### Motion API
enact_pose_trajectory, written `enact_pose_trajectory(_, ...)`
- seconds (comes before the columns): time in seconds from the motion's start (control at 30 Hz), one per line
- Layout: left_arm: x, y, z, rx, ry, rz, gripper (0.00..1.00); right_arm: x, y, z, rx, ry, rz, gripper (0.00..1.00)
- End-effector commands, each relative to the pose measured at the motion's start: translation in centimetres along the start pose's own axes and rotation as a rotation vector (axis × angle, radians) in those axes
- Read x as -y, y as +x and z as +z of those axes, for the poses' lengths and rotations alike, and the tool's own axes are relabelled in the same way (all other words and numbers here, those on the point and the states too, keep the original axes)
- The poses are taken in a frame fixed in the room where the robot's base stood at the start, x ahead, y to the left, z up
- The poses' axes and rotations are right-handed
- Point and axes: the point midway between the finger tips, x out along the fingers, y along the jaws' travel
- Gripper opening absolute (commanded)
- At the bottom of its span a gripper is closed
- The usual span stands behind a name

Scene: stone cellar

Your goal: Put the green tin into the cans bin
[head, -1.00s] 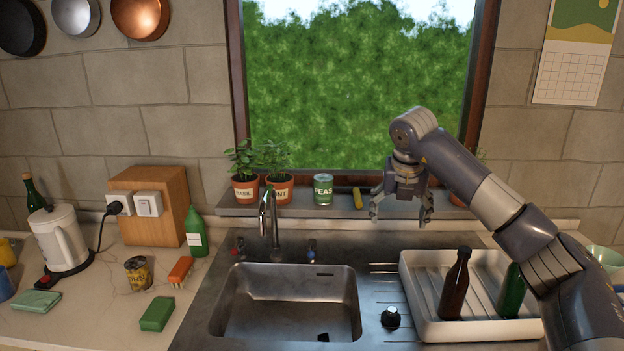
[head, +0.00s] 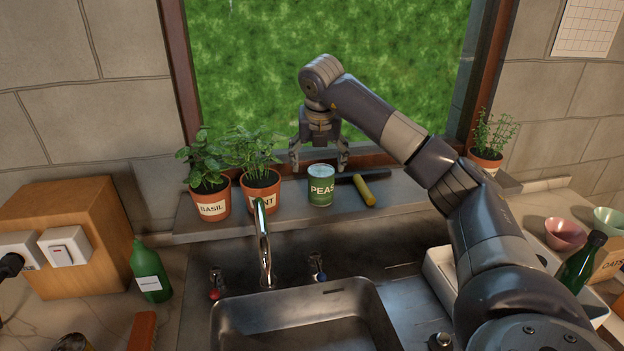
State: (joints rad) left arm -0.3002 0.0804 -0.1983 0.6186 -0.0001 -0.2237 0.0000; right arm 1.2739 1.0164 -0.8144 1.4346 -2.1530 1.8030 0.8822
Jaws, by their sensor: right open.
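The green tin (head: 320,186), labelled PEAS, stands upright on the stone window sill, right of the mint pot. My right gripper (head: 319,165) is open, fingers pointing down, just behind and above the tin in the picture. Its fingers show to either side of the tin's top; I cannot tell whether they are around it or beyond it. The tin hides nothing else of note. My left gripper is not in view. No cans bin shows in the view.
Potted basil (head: 208,190) and mint (head: 259,184) stand left of the tin. A yellow-ended cylinder (head: 364,190) lies close on its right. The tap (head: 264,245) rises in front, over the sink (head: 300,318). Another plant (head: 489,142) is at the sill's right end.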

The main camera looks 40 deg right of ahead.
Motion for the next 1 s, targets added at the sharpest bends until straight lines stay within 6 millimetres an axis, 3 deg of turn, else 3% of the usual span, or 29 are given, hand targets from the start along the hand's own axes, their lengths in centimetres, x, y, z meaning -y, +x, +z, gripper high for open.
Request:
enact_pose_trajectory(0.1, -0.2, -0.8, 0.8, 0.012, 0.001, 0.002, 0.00, 0.1, 1.9, 0.0, -0.003, 0.001, -0.004, 0.79)
enact_pose_trajectory(0.3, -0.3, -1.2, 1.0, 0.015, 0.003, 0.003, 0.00, 0.1, 3.7, 0.0, -0.001, 0.000, -0.002, 0.79)
enact_pose_trajectory(0.7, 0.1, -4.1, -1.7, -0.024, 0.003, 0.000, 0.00, 0.6, 8.4, -0.6, -0.003, 0.001, -0.003, 0.79)
enact_pose_trajectory(1.0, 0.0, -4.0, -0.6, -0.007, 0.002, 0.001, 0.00, 0.6, 9.0, -0.6, 0.000, 0.000, -0.001, 0.76)
